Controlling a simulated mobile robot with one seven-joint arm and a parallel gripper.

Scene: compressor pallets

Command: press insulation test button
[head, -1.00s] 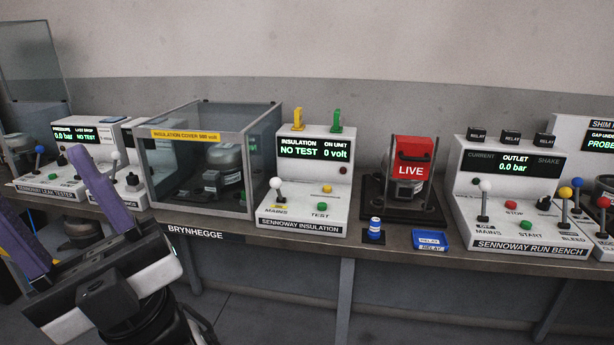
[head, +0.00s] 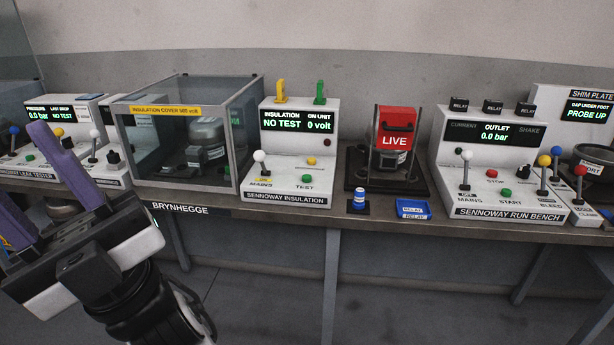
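The insulation tester (head: 287,195), labelled SENNOWAY INSULATION, stands on the bench at the middle of the head view. Its screen (head: 297,120) reads NO TEST and 0 volt. The green TEST button (head: 307,178) is on its lower deck, right of the white-knobbed MAINS lever (head: 260,158). A yellow button (head: 310,161) sits just above it. My gripper (head: 28,180) is at the lower left, in front of the bench and well left of the tester. Its two purple fingers are apart with nothing between them.
A clear insulation cover box (head: 240,140) with a compressor inside stands left of the tester. Right of it are a red LIVE unit (head: 396,125), a small blue can (head: 359,200), a blue relay tray (head: 414,216) and the run bench (head: 480,205). The bench front edge is clear below the tester.

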